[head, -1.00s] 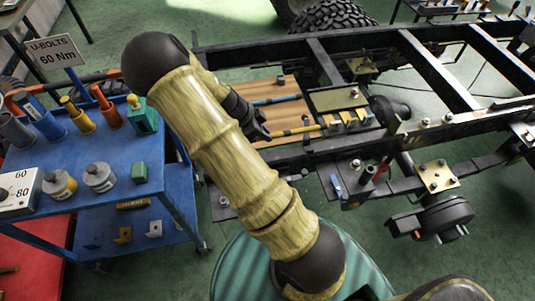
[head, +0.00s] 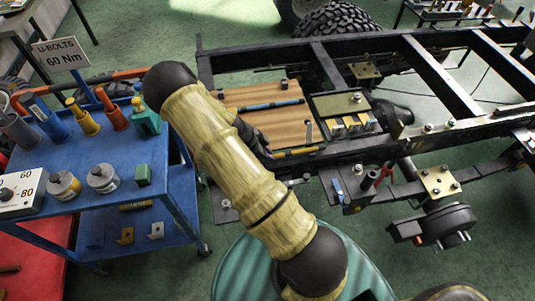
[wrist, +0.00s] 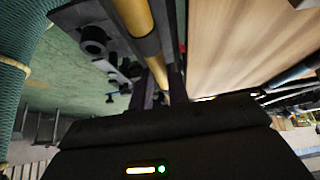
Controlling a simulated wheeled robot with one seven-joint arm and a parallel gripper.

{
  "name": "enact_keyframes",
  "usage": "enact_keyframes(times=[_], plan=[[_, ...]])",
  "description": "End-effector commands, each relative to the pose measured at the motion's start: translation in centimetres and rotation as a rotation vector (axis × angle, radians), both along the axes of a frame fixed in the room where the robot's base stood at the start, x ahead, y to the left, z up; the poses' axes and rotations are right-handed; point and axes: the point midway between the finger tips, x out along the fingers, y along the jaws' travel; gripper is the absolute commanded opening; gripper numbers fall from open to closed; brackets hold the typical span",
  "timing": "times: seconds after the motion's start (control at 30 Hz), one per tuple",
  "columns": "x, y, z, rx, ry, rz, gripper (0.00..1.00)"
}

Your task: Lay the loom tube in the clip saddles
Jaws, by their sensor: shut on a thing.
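My gripper (head: 262,150) is shut on a yellow loom tube (head: 297,152) with dark bands. In the wrist view the yellow tube (wrist: 140,15) runs between the two dark fingers. In the head view its free end points right, over the near edge of the wooden board beside the chassis rail. I cannot tell whether it touches anything. Several small pale yellow and grey blocks (head: 352,124), possibly the clip saddles, stand on a plate right of the tube's end. My arm hides the tube's left part.
A blue tube (head: 262,106) and a small spanner-like piece (head: 308,130) lie on the wooden board (head: 235,95). The black chassis rail (head: 385,142) runs along the near side. A blue tool cart (head: 110,205) with bottles and tools stands at the left.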

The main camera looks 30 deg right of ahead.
Motion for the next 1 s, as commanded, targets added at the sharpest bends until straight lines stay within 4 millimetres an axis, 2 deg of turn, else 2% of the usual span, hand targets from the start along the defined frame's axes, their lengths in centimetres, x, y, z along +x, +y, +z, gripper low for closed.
enact_keyframes(times=[0.4, 0.43, 0.5, 0.53, 0.83, 1.0], plan=[[0.0, 0.0, -0.9, 0.001, -0.001, 0.001, 0.00], [0.0, 0.0, -0.8, 0.001, -0.002, 0.000, 0.23], [0.0, 0.1, -0.8, 0.001, -0.001, 0.001, 0.37], [0.0, 0.1, -0.8, 0.001, -0.001, 0.002, 0.39], [0.0, -0.1, -0.6, 0.001, -0.001, -0.003, 0.39], [0.2, 0.3, 0.3, 0.000, -0.003, -0.005, 0.39]])
